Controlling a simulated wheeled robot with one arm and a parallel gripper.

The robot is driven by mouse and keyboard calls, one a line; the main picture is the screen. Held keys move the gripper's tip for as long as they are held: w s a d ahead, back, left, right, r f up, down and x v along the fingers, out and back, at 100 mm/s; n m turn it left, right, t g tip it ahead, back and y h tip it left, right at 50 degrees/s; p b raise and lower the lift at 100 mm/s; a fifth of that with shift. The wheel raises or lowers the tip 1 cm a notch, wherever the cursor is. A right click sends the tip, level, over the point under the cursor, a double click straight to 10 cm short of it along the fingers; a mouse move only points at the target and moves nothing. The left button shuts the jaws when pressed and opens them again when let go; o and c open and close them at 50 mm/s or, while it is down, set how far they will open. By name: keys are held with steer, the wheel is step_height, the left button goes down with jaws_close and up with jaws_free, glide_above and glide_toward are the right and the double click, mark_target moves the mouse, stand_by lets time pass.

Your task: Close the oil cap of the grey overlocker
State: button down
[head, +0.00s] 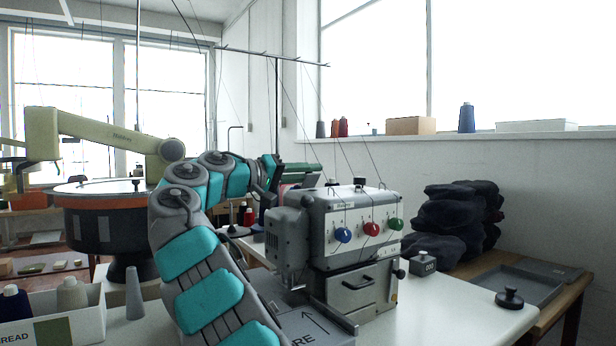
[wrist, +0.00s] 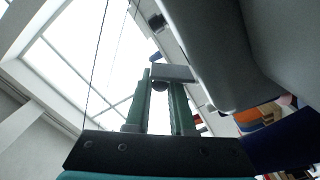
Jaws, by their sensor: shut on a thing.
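The grey overlocker (head: 345,225) stands on the white table in the head view, with blue, red and green dials on its front. Its grey body (wrist: 225,45) fills the upper right of the wrist view. In the wrist view the fingers are shut on a small dark round piece under a grey plate (wrist: 173,73). This seems to be the oil cap; its seating is not visible.
A grey box with a black knob (head: 423,262) and a black-knobbed weight (head: 509,298) stand to the right. Dark folded cloth (head: 455,220) is piled behind. A thread stand (head: 272,60) with thin threads rises above the machine. A grey cone (head: 134,295) stands at left.

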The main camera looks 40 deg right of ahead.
stand_by(0.4)
steer(key=c, duration=1.1)
jaws_free()
steer(key=shift+o, duration=0.2)
steer(key=a, duration=0.7)
steer(key=shift+w+a+p, duration=0.25)
steer(key=shift+a+p, duration=0.15)
steer(key=shift+o, duration=0.3)
